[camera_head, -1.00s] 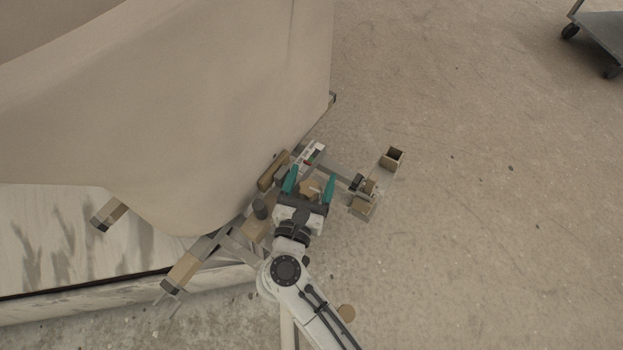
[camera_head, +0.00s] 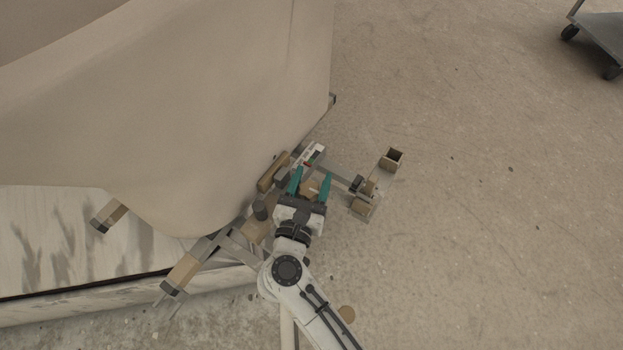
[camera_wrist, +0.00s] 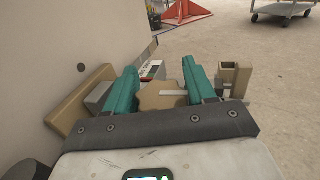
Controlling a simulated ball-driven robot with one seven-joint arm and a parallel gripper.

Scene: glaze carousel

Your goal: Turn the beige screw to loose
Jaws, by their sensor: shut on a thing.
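The beige screw (camera_head: 310,188) has a lobed, knob-like head and sits between the teal fingers of my gripper (camera_head: 313,174). In the wrist view the lobed head of the beige screw (camera_wrist: 162,95) shows between the two fingers, with a thin pale strip lying across it. My gripper (camera_wrist: 160,72) is shut on it from both sides. The lower part of the screw is hidden by the gripper body. A small white panel with red and green marks (camera_head: 314,152) is just beyond the fingertips; the same panel shows in the wrist view (camera_wrist: 152,70).
A large beige curved body (camera_head: 230,110) fills the left side. A brown wooden bar (camera_wrist: 82,100) and a grey block stand left of the fingers. A small open box (camera_head: 392,159) and a bracket (camera_head: 364,203) lie to the right. Open floor spreads farther right, with a cart (camera_head: 600,35).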

